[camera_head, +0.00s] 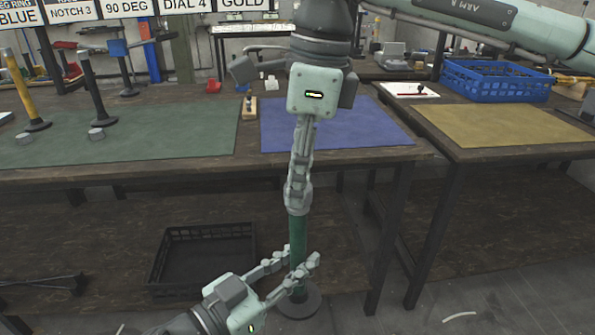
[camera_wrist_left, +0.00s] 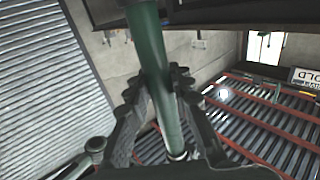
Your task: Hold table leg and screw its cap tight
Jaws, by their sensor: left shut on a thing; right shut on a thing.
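A green table leg (camera_head: 298,228) stands upright in front of the workbench, with a dark round foot (camera_head: 299,304) at its lower end. My left gripper (camera_head: 303,261) is shut around the leg's lower part. In the left wrist view the green tube (camera_wrist_left: 150,45) passes between the fingers of my left gripper (camera_wrist_left: 160,85). My right gripper (camera_head: 298,203) points straight down and is shut at the leg's top end. Its fingers hide that end and the cap there, so I cannot tell how the cap sits.
The workbench carries a green mat (camera_head: 180,130) with other legs and small grey caps, and a blue mat (camera_head: 370,125). A yellow mat (camera_head: 505,123) and blue crate (camera_head: 495,80) are at the right. A black crate (camera_head: 205,250) is on the lower shelf.

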